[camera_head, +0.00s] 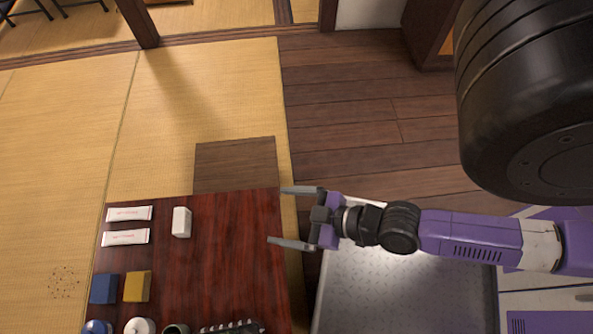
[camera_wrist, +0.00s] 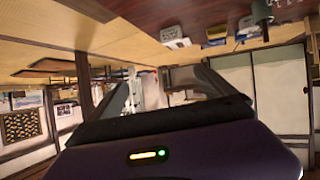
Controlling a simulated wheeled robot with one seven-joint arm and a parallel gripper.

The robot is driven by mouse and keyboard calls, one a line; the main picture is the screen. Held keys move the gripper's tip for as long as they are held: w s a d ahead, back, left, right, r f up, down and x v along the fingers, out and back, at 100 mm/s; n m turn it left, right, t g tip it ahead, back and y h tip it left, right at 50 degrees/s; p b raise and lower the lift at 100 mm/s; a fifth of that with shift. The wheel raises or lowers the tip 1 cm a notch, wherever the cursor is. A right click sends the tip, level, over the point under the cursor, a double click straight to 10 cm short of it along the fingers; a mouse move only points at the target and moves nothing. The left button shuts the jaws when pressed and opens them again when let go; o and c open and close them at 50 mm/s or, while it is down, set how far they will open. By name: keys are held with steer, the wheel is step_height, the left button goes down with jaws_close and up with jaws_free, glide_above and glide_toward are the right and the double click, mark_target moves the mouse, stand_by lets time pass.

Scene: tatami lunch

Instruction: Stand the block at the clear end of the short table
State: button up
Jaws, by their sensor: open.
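The reddish-brown table (camera_head: 235,255) is at the lower left of the head view. A small white block (camera_head: 181,222) stands on it near the far end, right of two white packets. A blue block (camera_head: 104,288) and a yellow block (camera_head: 137,286) sit side by side nearer the front left. I cannot tell which block the task means. My gripper (camera_head: 277,215) is open and empty, pointing left, its fingertips over the table's right edge. It is apart from all the blocks. The wrist view looks sideways across the room, with the table at the top.
Two white packets (camera_head: 127,226) lie at the far left corner. A cup (camera_head: 175,329), a white round item (camera_head: 140,326) and a dark ridged item (camera_head: 232,327) line the near side. The table's right part is bare. A metal tray-like surface (camera_head: 410,285) lies below my arm.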

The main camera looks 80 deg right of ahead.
steer(key=s+a+r+t, duration=0.1)
steer(key=r, duration=0.6)
steer(key=s+a+r+t, duration=0.1)
steer(key=s+a+r, duration=0.1)
steer(key=r, duration=0.5)
steer(key=shift+r+y, duration=0.15)
steer(key=shift+y, duration=0.25)
steer(key=shift+r, duration=0.15)
